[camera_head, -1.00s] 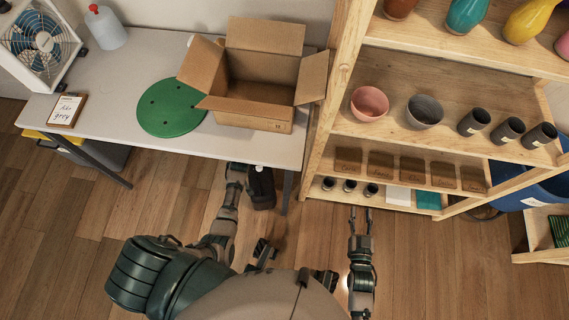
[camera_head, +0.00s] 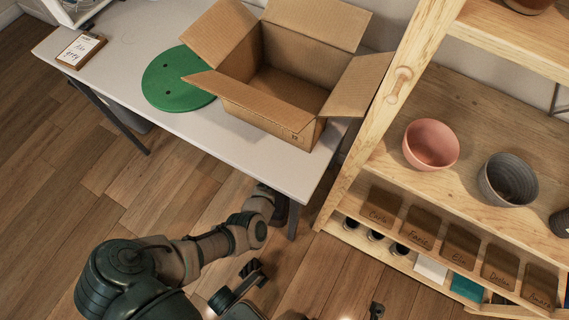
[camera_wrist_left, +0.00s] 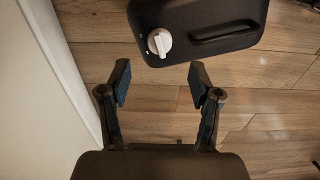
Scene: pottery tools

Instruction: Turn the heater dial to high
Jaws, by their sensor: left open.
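The heater (camera_wrist_left: 205,12) is a black box with rounded corners at the top of the left wrist view. Its white dial (camera_wrist_left: 160,41) sits near its lower left corner, with small white marks beside it. I cannot read its setting. My left gripper (camera_wrist_left: 159,80) is open and empty, its two fingers apart just below the dial, not touching it. In the head view my left arm reaches to the table's front edge, and the gripper itself is hidden.
The table (camera_head: 240,150) holds a cardboard box (camera_head: 255,110), a green disc (camera_head: 165,85) and a note card (camera_head: 82,48). A table leg (camera_head: 293,218) stands by my left arm. A wooden shelf (camera_head: 350,150) with bowls rises at right. A white panel (camera_wrist_left: 60,90) lies left of the fingers.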

